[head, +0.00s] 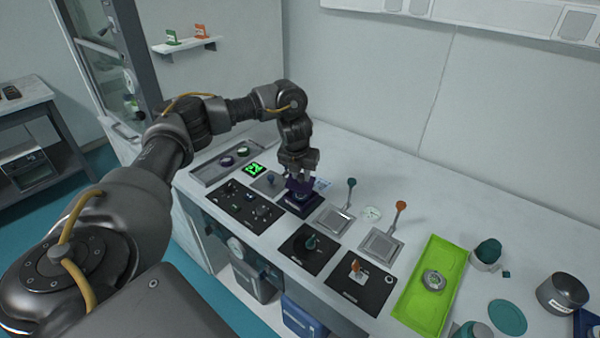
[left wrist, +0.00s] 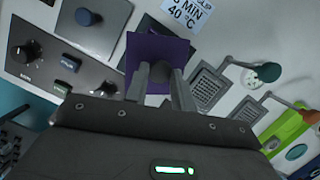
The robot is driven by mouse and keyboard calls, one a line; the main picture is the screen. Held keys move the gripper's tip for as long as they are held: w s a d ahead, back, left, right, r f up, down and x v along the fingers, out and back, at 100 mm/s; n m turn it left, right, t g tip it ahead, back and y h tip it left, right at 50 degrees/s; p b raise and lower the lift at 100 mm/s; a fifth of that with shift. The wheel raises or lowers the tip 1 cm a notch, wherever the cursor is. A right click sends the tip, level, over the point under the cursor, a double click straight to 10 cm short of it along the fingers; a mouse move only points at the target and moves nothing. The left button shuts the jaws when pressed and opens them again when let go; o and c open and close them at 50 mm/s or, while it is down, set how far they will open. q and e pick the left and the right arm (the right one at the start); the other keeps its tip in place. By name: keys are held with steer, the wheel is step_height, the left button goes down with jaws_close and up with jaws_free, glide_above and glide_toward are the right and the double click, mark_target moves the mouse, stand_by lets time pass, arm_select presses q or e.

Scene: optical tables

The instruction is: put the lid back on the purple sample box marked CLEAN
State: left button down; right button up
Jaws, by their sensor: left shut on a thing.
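My left gripper (head: 303,174) reaches down over the bench and is shut on the purple lid (head: 297,185). In the left wrist view, the lid (left wrist: 147,47) is a flat purple square between and beyond the fingertips (left wrist: 160,72), its knob hidden by the fingers. The dark purple sample box (head: 301,207) is right under the lid in the head view; the lid looks slightly turned against it. I cannot tell whether they touch. My right gripper is not in view.
A black knob panel (head: 245,205) lies left of the box, and a grey tray (head: 232,162) behind it. A lime-green tray (head: 419,310) is farther right.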

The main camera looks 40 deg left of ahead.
mark_target(299, 180)
arm_select(q)
step_height(299, 180, down, 4)
steer(key=b, duration=0.3)
steer(key=shift+a+r, duration=0.1)
steer(key=shift+r, duration=0.05)
steer(key=shift+s+f+b, duration=0.2)
steer(key=shift+f+b, duration=0.25)
steer(key=shift+f, duration=0.6)
steer(key=shift+s, duration=0.1)
steer(key=shift+r+p, duration=0.1)
steer(key=shift+p, duration=0.35)
steer(key=shift+w+r+p, duration=0.25)
steer(key=shift+r+p, duration=0.1)
steer(key=shift+p, duration=0.05)
steer(key=shift+r, duration=0.15)
stand_by(0.4)
steer(key=shift+p, duration=0.4)
stand_by(0.6)
stand_by(0.4)
